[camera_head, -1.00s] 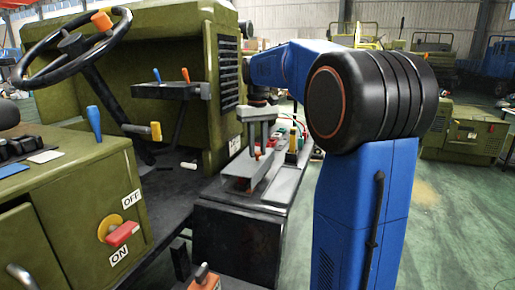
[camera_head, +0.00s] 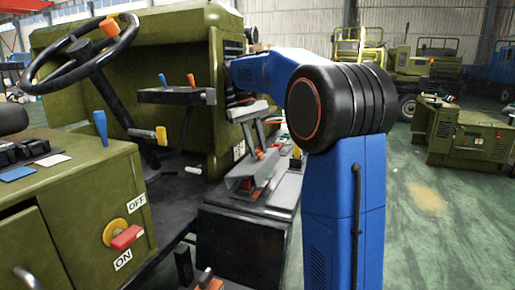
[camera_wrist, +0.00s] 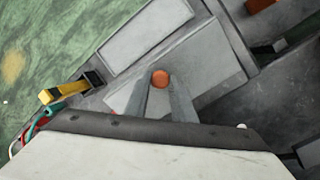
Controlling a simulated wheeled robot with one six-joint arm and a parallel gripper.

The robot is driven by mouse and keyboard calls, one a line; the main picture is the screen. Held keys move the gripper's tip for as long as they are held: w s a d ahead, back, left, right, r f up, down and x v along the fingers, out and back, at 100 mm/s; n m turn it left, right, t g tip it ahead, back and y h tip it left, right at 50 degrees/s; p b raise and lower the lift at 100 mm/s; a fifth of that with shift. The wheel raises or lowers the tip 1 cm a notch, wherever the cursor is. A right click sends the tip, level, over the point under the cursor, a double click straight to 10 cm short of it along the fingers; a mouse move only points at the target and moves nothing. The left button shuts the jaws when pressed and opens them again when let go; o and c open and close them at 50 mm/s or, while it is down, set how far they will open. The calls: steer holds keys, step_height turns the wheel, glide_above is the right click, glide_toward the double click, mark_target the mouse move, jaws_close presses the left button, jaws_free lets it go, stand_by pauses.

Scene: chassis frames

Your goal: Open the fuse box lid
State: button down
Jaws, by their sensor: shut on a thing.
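The fuse box (camera_head: 243,184) is a small grey box on the machine's side ledge, right of the green cab panel. Its grey lid (camera_head: 240,170) looks tilted up, with something red visible beneath. The lid also shows in the wrist view (camera_wrist: 205,62). An orange knob (camera_wrist: 160,77) on the lid sits between my fingertips. My gripper (camera_head: 258,150) is shut on this knob; its fingers also show in the wrist view (camera_wrist: 161,88). My wrist body hides the lower part of the wrist view.
A yellow-and-black connector (camera_wrist: 64,92) and coloured cables (camera_wrist: 42,122) lie beside the box. A red switch handle (camera_head: 127,237) is on the green cabinet at left. A steering wheel (camera_head: 80,50) and levers stand further back.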

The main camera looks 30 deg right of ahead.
mark_target(252, 160)
steer(key=c, duration=1.5)
jaws_free()
steer(key=v, duration=0.7)
steer(key=shift+w+r, duration=0.1)
steer(key=shift+r, duration=0.1)
